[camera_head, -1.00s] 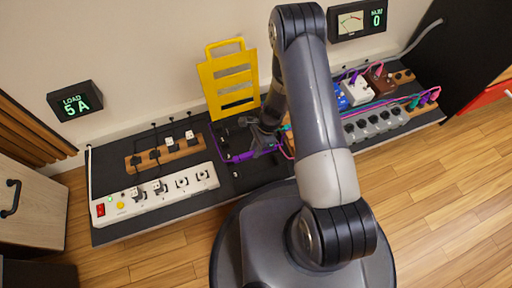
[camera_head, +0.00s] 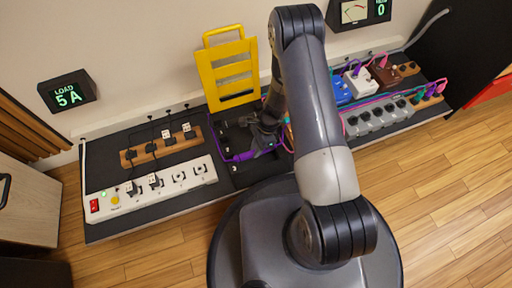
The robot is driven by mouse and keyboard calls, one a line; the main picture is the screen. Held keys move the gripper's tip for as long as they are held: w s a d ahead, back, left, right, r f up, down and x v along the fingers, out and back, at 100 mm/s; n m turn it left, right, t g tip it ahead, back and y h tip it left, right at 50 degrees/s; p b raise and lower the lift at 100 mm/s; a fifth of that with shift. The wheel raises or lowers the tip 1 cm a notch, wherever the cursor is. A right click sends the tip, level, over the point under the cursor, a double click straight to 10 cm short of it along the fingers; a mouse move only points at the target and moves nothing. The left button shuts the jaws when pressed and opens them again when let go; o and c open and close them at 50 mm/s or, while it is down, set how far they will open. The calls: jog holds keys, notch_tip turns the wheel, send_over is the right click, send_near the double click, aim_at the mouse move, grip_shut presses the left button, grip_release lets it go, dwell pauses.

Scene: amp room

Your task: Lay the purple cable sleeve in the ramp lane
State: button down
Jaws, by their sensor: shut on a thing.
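The purple cable sleeve (camera_head: 239,157) is a thin purple length at the front of the black ramp base (camera_head: 232,134), below the raised yellow slatted lid (camera_head: 228,72). My gripper (camera_head: 262,146) is shut on the sleeve at its right part, low over the ramp base. The sleeve runs left from the jaws, and a thin purple line bends up at its left end. My arm and gripper hide the right side of the ramp. I cannot tell whether the sleeve touches the lane floor.
A white power strip (camera_head: 150,188) and a wooden strip with plugs (camera_head: 160,149) lie left. Grey sockets (camera_head: 377,118), pedals (camera_head: 357,84) and pink and teal cables lie right. A load display reading 5 A (camera_head: 67,93) is at the wall.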

jog(key=c, duration=1.2)
grip_release()
jog(key=p+v, duration=0.4)
jog(key=v, duration=0.6)
jog(key=shift+d+r+p, duration=0.15)
jog(key=shift+r+p, duration=0.15)
jog(key=shift+p, duration=0.1)
jog(key=shift+f, duration=0.1)
jog(key=b+x, duration=0.5)
jog(key=x, duration=0.6)
jog(key=shift+f, duration=0.2)
notch_tip(320, 180, up, 2)
jog(key=shift+w+r+p, duration=0.1)
jog(key=shift+p, duration=0.65)
jog(key=shift+r+p, duration=0.5)
jog(key=shift+r, duration=0.15)
jog(key=shift+f, duration=0.1)
